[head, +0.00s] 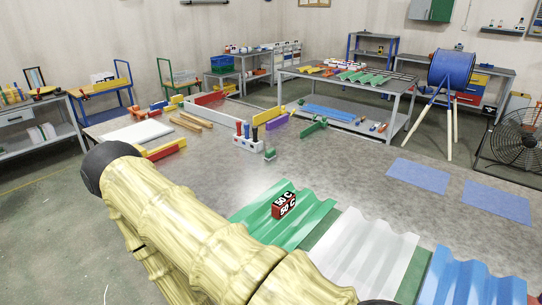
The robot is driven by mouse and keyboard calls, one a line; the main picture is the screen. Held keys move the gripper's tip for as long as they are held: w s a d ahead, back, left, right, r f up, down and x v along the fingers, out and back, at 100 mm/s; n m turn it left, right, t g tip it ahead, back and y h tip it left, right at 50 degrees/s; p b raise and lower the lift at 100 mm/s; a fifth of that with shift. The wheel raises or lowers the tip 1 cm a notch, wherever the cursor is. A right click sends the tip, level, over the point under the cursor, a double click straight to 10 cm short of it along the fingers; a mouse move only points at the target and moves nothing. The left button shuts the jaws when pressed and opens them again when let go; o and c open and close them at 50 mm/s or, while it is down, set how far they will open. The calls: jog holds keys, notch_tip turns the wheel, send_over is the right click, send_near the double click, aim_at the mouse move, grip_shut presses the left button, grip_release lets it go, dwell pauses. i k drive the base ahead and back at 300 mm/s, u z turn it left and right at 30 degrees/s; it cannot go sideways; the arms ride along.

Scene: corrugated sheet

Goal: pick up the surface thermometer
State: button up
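The surface thermometer (284,205) is a small block with dark and red faces and white "50 C" lettering. It sits on the green corrugated sheet (307,222), near the middle of the head view. My yellow arm crosses the lower left and hides the near part of the green sheet. My gripper is not in view.
A white corrugated sheet (362,250) and a blue one (470,284) lie to the right on the grey table (340,163). A white holder (248,144) with colored handles stands behind the thermometer. Blue mats (419,176) lie at right.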

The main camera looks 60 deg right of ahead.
aim_at(279, 208)
jog(key=i, duration=2.7)
jog(key=z, duration=3.1)
